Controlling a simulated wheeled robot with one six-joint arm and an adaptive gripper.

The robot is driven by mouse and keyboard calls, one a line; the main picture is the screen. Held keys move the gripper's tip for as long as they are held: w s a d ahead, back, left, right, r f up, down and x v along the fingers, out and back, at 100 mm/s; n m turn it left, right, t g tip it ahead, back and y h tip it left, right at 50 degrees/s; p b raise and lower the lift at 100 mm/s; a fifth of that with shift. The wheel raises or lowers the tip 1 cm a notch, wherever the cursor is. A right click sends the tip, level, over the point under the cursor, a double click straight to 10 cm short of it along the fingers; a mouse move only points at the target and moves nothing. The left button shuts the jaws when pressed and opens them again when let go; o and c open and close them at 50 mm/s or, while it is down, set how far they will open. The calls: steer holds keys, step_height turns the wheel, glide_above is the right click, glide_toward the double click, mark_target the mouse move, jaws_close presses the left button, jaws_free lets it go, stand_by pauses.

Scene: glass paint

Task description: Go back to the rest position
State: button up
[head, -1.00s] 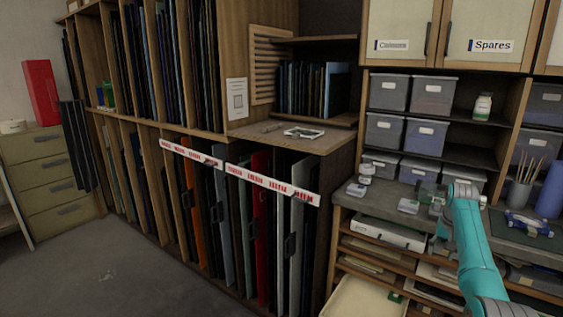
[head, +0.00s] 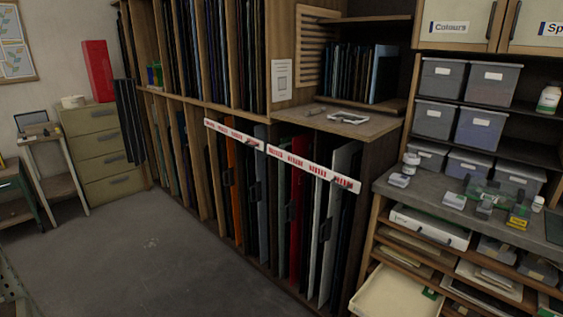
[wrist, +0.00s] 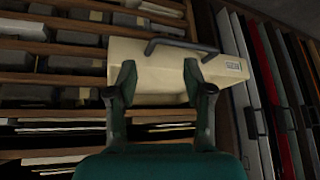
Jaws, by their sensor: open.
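My gripper (wrist: 160,85) shows in the wrist view with its two dark green fingers spread apart and nothing between them. Past the fingertips is a cream drawer (wrist: 150,68) with a dark handle, pulled out from the shelf unit. The same open drawer (head: 398,293) shows at the bottom of the head view. My arm and gripper are out of the head view. A gap separates the fingers from the drawer or they overlap it only in the picture; I cannot tell which.
A glass rack (head: 290,215) with upright coloured sheets and a red-and-white strip stands in the middle. A workbench (head: 425,200) with small jars and boxes is at right, below grey bins (head: 480,128). Drawers (head: 105,150) stand at left. The grey floor (head: 150,255) at front left is clear.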

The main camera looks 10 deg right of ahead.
steer(key=s+a+f+n+t, duration=0.2)
steer(key=s+a+f+t, duration=0.15)
steer(key=s+a, duration=1)
steer(key=s+a+r+t, duration=0.1)
steer(key=s+a+r, duration=0.15)
steer(key=s, duration=0.45)
steer(key=s+a+r, duration=0.1)
steer(key=s+a, duration=0.3)
steer(key=s, duration=0.2)
steer(key=s+a+r+n+t+y, duration=0.1)
steer(key=s+a+r+t, duration=0.1)
steer(key=s+r, duration=0.8)
steer(key=s+a+r+n+t+y, duration=0.1)
steer(key=s+a+r, duration=0.4)
steer(key=s+r, duration=0.6)
step_height(320, 180, up, 6)
steer(key=shift+f+n+t+y, duration=0.1)
steer(key=shift+n+t+y, duration=0.2)
steer(key=shift+n+t, duration=0.5)
